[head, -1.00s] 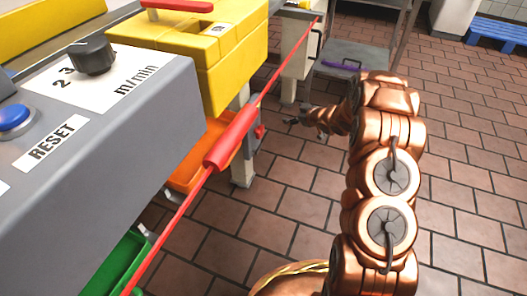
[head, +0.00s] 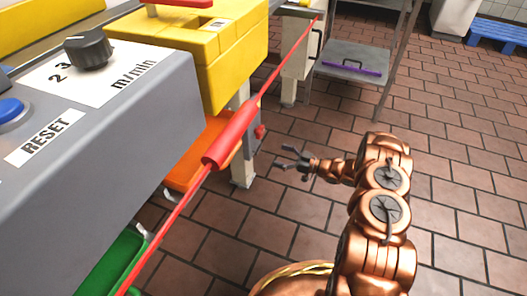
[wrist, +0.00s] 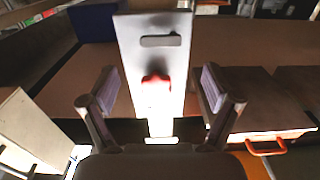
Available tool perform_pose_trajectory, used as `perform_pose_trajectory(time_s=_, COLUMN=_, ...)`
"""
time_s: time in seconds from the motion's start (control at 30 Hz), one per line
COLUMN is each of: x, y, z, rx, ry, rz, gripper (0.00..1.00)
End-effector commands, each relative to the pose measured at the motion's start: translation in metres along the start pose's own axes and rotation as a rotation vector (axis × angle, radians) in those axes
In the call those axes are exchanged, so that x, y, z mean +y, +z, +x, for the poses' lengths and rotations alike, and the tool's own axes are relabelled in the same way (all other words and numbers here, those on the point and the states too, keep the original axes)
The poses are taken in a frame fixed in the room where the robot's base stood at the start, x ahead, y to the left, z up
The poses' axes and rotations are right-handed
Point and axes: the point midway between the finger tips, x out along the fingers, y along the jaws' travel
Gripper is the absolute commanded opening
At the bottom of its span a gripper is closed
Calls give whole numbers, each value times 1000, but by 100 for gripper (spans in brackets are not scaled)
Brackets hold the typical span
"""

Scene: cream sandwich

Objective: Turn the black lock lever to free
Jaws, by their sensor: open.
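My gripper (head: 285,158) is open and empty, out over the tiled floor to the right of the machine. In the wrist view its two fingers (wrist: 157,88) stand wide apart, on either side of a pale upright plate (wrist: 174,24) with a dark slot. A red part (wrist: 155,84) shows low on that plate, blurred by glare. In the head view a red knob (head: 260,131) is on the grey post side, left of and above my gripper, apart from it. I cannot make out a black lock lever in either view.
A red cord with a thick red sleeve (head: 231,138) runs along the machine. The grey panel has a black dial (head: 88,49) and a blue button (head: 11,112). A yellow housing (head: 220,62) and orange tray (head: 203,158) are beside it.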

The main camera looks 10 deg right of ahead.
Motion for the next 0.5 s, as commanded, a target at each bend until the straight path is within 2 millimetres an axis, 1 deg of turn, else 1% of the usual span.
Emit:
perform_pose_trajectory(time_s=0.3, x=-1, y=3, z=45, rx=0, ry=-3, rz=-1, gripper=89)
perform_pose_trajectory(time_s=0.5, x=-1, y=2, z=66, rx=0, ry=-1, rz=0, gripper=89)
